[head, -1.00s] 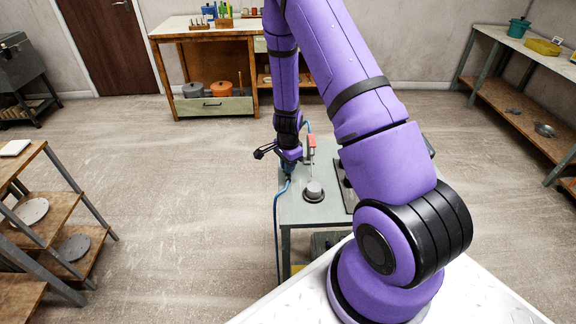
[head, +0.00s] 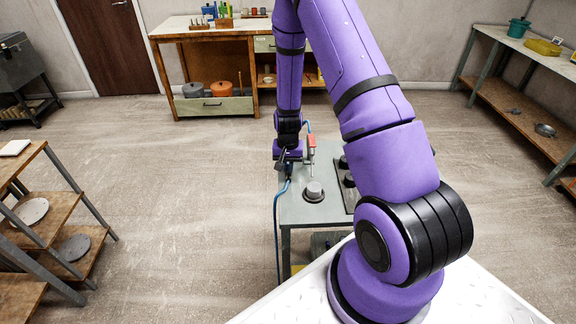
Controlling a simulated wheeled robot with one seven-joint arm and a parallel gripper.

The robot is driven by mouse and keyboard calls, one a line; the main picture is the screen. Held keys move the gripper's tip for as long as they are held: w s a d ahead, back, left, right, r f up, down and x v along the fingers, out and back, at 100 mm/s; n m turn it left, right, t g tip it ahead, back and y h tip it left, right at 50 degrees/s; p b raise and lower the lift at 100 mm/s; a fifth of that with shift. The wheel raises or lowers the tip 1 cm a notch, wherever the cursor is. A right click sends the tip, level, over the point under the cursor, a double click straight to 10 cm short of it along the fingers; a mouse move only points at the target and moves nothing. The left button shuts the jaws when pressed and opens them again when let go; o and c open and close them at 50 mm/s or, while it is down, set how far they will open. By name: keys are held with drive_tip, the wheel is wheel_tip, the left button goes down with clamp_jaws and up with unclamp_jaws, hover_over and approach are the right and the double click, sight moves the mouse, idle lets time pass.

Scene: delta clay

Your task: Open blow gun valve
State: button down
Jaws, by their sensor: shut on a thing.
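My gripper (head: 287,162) is at the left edge of a small grey table, pointing down at a small dark blue fitting (head: 289,173) where a blue hose (head: 277,222) ends. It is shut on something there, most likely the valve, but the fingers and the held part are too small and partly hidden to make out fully. A red-and-grey blow gun (head: 311,150) stands upright just right of my gripper, with blue hose behind its top. The valve handle's angle cannot be told.
A grey round knob (head: 314,191) on a dark base stands on the grey table (head: 296,212), close in front of the blow gun. A dark panel with black knobs (head: 348,181) lies to the right, partly behind my arm. The floor left of the table is clear.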

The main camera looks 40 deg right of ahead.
drive_tip(key=shift+n, duration=0.6)
drive_tip(key=c, duration=1.2)
unclamp_jaws()
wheel_tip(320, 180, up, 11)
drive_tip(key=shift+f, duration=0.1)
